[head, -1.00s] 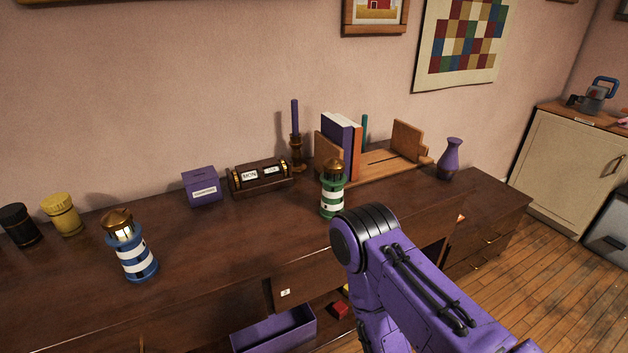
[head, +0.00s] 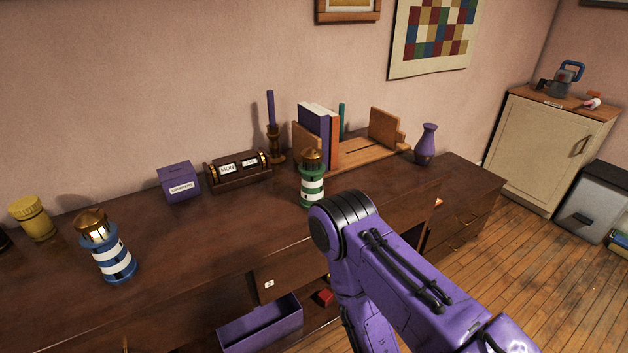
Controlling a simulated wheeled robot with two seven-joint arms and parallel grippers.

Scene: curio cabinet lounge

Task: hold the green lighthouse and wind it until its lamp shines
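The green lighthouse (head: 312,183) stands upright on the dark wooden sideboard (head: 200,240), in front of the books. It has green and white bands and a brass top, and its lamp shows no clear glow. A blue and white lighthouse (head: 108,252) with a brass top stands at the left, its lamp area pale. My purple right arm rises from the bottom right, with its elbow just in front of the green lighthouse. Neither gripper shows in the head view.
Behind stand a purple box (head: 179,182), a day-and-date block calendar (head: 238,169), a candlestick (head: 275,143), books (head: 318,133) in a wooden rack and a purple vase (head: 426,145). The sideboard between the lighthouses is clear.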

